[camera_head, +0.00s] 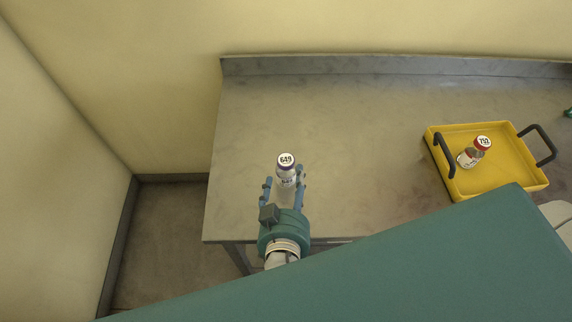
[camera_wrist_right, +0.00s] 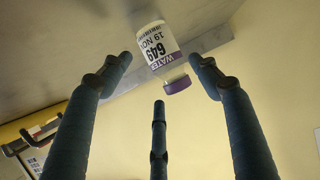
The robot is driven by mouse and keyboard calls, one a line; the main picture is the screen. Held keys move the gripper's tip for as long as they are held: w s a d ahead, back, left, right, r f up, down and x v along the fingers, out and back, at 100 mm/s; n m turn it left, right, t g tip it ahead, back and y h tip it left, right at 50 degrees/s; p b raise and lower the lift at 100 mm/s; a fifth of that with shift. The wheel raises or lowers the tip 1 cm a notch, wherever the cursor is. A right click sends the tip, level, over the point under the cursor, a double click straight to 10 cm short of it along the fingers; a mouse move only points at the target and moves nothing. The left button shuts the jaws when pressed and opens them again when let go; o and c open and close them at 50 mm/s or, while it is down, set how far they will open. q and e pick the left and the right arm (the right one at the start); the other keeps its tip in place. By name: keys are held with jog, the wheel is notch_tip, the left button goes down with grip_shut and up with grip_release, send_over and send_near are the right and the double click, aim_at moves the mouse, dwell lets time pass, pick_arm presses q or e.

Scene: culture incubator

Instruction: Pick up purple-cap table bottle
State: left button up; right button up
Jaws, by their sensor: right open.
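The purple-cap bottle (camera_head: 286,172) stands on the grey table near its front left part, its top marked 649. In the right wrist view the same bottle (camera_wrist_right: 158,52) shows a white label reading WATER, 649 and 19 NOV, with a purple cap. My right gripper (camera_head: 285,183) is open, with its fingers on either side of the bottle in the head view. In the wrist view the fingertips (camera_wrist_right: 160,62) flank the bottle, with visible gaps to it. My left gripper is not in view.
A yellow tray (camera_head: 510,181) with dark handles sits on the right of the table (camera_head: 340,120). It holds a red-capped bottle (camera_head: 470,157) marked 752. The table between the two bottles is clear. A raised edge (camera_head: 400,66) runs along the table's back.

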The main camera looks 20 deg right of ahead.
aim_at(290, 176)
jog(key=shift+w+d+f, duration=0.1)
jog(key=shift+w+d, duration=0.05)
jog(key=shift+w, duration=0.25)
jog(key=shift+w+d, duration=0.1)
jog(key=shift+w, duration=0.15)
jog(key=p+x, duration=0.3)
jog(key=x, duration=0.1)
jog(key=shift+w+d+f, duration=0.15)
jog(key=shift+w, duration=0.15)
jog(key=shift+w+f, duration=0.15)
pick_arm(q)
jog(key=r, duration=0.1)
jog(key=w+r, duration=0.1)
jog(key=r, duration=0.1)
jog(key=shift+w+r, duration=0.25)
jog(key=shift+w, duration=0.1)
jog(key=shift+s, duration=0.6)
pick_arm(e)
jog(key=c, duration=0.9)
